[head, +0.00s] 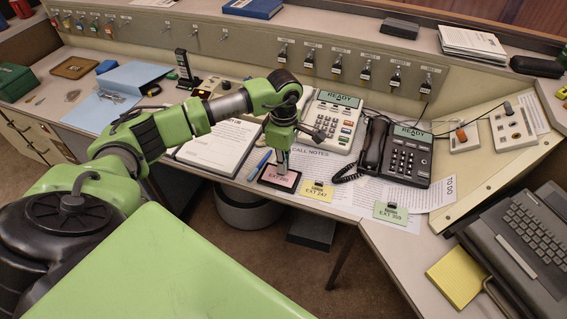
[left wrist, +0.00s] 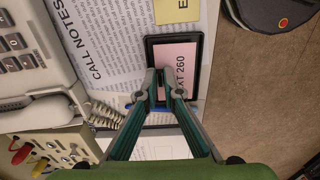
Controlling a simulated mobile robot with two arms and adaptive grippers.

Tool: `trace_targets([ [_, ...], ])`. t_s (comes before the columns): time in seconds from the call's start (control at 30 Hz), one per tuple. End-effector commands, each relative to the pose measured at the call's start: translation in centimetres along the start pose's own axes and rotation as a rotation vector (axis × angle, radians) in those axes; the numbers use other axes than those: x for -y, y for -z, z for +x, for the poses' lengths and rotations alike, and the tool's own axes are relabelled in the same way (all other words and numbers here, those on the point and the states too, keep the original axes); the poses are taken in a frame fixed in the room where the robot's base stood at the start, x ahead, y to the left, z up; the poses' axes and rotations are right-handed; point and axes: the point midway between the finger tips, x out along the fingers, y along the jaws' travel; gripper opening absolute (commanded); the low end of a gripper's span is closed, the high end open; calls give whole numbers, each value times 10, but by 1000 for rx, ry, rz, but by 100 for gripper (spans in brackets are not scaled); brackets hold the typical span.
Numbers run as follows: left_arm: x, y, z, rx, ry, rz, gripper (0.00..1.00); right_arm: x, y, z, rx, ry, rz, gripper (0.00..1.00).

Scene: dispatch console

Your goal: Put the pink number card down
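The pink number card (head: 284,181), marked EXT 260, lies flat within a dark-framed tray (head: 262,180) at the front edge of the desk. It also shows in the left wrist view (left wrist: 180,57), with the tray's black rim (left wrist: 205,60) around it. My left gripper (head: 282,168) points down over the card's back part. In the left wrist view my left fingertips (left wrist: 160,76) are close together on the dark clip at the card's edge. The fingers hide part of the card, and whether it bears fully on the tray is hard to tell. My right gripper is not in view.
A yellow card (head: 317,191) and a green card (head: 391,213) lie to the right on call-notes sheets. A blue pen (head: 260,164) lies just left of the tray. Two desk phones (head: 335,120) (head: 405,155) stand behind. The floor drops away in front.

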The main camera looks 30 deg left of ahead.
Motion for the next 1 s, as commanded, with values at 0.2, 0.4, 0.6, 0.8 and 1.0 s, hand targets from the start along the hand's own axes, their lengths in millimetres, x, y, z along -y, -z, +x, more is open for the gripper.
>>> trace_targets([
  [0.2,0,0,-1,0,-1,-1,24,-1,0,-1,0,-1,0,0],
  [0.4,0,0,-2,0,-1,0,24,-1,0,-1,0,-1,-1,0],
  [0.6,0,0,-18,0,-1,0,24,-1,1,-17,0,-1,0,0],
  [0.8,-2,0,-58,1,-8,1,24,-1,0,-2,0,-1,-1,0],
  [1.0,-2,0,-102,1,-6,0,24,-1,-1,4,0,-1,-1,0],
])
